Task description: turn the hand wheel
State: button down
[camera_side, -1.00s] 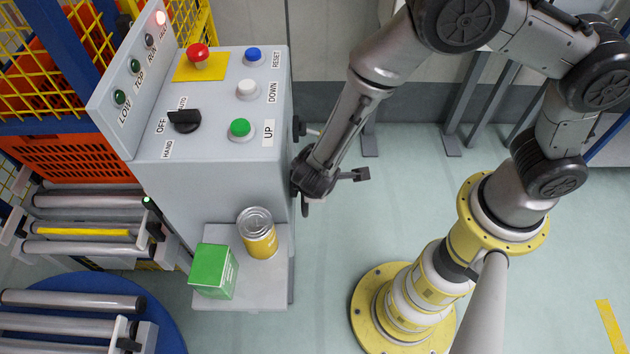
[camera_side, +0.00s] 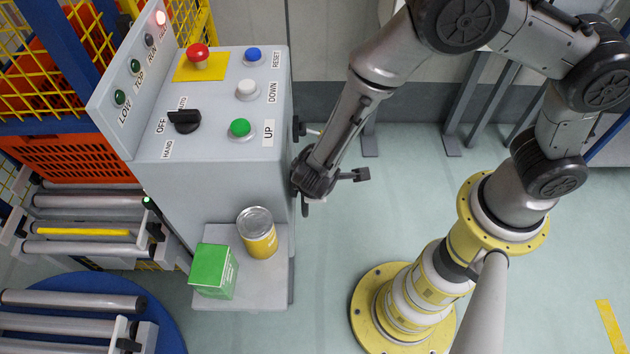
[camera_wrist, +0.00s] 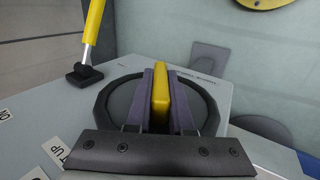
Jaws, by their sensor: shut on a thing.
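The hand wheel (camera_wrist: 122,102) is a dark round disc with a thicker rim on the grey cabinet face in the wrist view. A yellow bar (camera_wrist: 161,97) stands up across its middle. My gripper (camera_wrist: 160,88) is shut on this bar, with one finger on each side. In the side view my gripper (camera_side: 304,196) is against the right side of the control cabinet (camera_side: 215,190). There the wheel is mostly hidden by my gripper, and its turn angle cannot be told.
A yellow lever (camera_wrist: 94,24) on a black base stands beside the wheel. A ledge (camera_side: 275,290) below the cabinet holds a yellow can (camera_side: 261,243) and a green box (camera_side: 214,272). Buttons and a black selector (camera_side: 185,121) are on top.

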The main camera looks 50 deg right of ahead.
jog(key=t+h, duration=0.2)
jog(key=shift+a+t+h, duration=0.1)
jog(key=shift+t+h, duration=0.3)
jog(key=t+h, duration=0.3)
jog(key=shift+f, duration=0.1)
jog(key=t+h, duration=0.3)
jog(key=shift+t+h, duration=1.5)
jog(key=c, duration=0.8)
grip_release()
